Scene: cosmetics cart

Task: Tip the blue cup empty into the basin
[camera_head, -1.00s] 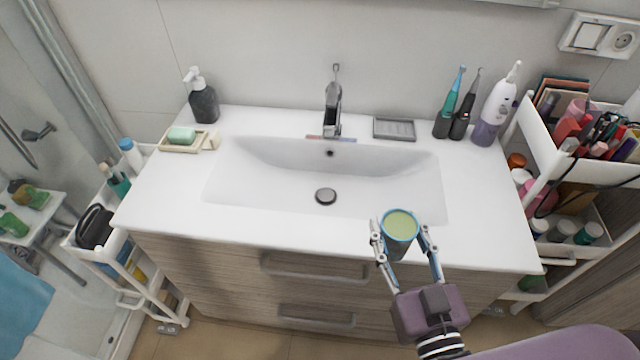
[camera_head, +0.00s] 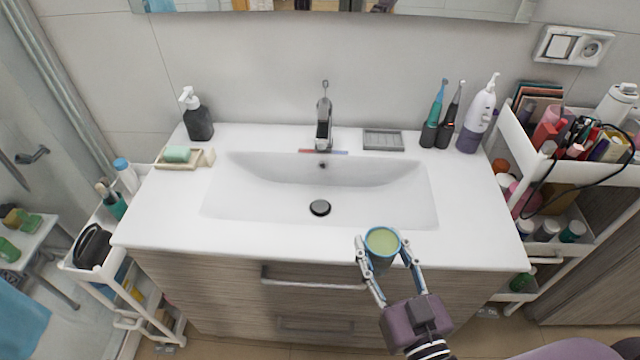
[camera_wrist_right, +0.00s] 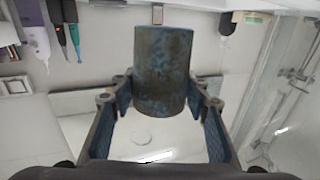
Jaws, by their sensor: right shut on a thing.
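The blue cup (camera_head: 382,243) is held upright by my right gripper (camera_head: 381,253), whose fingers close on its sides. A yellow-green filling shows inside the rim. In the right wrist view the cup (camera_wrist_right: 163,70) is mottled blue and sits between the fingers (camera_wrist_right: 160,95). The basin is white and empty, with a dark round drain plug (camera_head: 320,208). My left gripper is in no view.
The tap (camera_head: 324,125) stands behind the basin. A soap bottle (camera_head: 197,118) and soap dish (camera_head: 180,158) stand at the left. Electric toothbrushes (camera_head: 441,125) and a white-purple bottle (camera_head: 478,118) stand at the back right. Carts flank the counter. The counter front is clear.

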